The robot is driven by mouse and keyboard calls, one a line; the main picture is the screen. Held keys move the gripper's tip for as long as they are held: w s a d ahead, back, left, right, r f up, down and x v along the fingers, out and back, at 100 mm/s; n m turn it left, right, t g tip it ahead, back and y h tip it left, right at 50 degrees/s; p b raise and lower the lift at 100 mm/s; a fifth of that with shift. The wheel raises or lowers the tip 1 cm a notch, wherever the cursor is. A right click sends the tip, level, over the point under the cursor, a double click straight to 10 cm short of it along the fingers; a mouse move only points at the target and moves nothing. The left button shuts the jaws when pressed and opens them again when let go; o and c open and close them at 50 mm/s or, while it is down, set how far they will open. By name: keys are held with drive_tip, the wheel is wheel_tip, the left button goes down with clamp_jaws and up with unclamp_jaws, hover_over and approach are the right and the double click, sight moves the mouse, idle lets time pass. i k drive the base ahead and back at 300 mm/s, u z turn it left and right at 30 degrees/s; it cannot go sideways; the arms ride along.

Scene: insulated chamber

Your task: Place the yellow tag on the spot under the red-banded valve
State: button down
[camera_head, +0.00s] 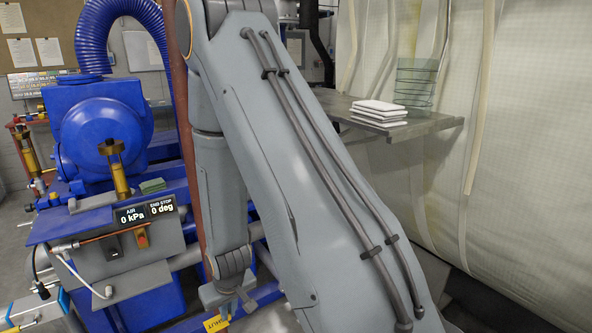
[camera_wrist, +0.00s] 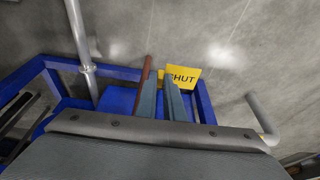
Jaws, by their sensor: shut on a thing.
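The yellow tag (camera_wrist: 183,77) bears dark lettering that reads "SHUT", partly covered by a finger. In the head view the tag (camera_head: 216,323) shows at the bottom edge, below my gripper (camera_head: 230,303). My gripper (camera_wrist: 160,88) is shut on the tag and holds it out at the fingertips, over the grey floor in the wrist view. A brass valve-like fitting (camera_head: 118,178) stands on the blue machine, and another brass fitting (camera_head: 29,155) stands at the far left. I cannot make out a clear red band on either, nor a marked spot below them.
The blue machine (camera_head: 100,125) and its frame fill the left. A display panel (camera_head: 147,211) reads 0 kPa and 0 deg. A grey shelf (camera_head: 428,124) with folded white cloths (camera_head: 378,113) is at right. In the wrist view a blue frame (camera_wrist: 204,100) and grey pipe (camera_wrist: 82,45) are close by.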

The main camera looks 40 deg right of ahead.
sight(323, 97)
drive_tip(key=u, duration=1.4)
drive_tip(key=i, duration=1.5)
drive_tip(key=z, duration=3.3)
